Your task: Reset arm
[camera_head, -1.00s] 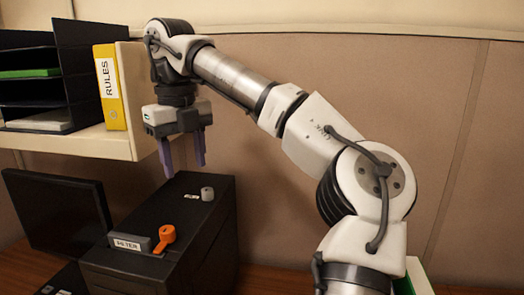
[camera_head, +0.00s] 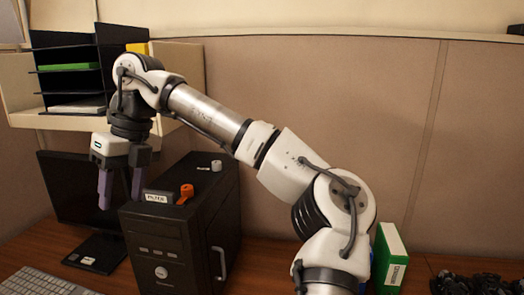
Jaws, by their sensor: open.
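My gripper (camera_head: 121,190) points downward at the left of the head view, with its two purple fingers apart and nothing between them. It hangs in front of the monitor, just left of the upper part of the black computer tower (camera_head: 180,240). My arm reaches from the lower right up across the tower to the gripper. On top of the tower are an orange part (camera_head: 186,193), a small grey knob (camera_head: 216,166) and a grey block with a white label (camera_head: 159,197). I cannot tell whether the fingers touch the tower.
A dark monitor (camera_head: 70,190) stands behind the gripper. A keyboard (camera_head: 45,284) lies at lower left. A shelf (camera_head: 60,122) with a black tray rack (camera_head: 68,52) is above. A green binder (camera_head: 390,255) and a dark pile (camera_head: 475,286) are at right. Partition walls close off the back.

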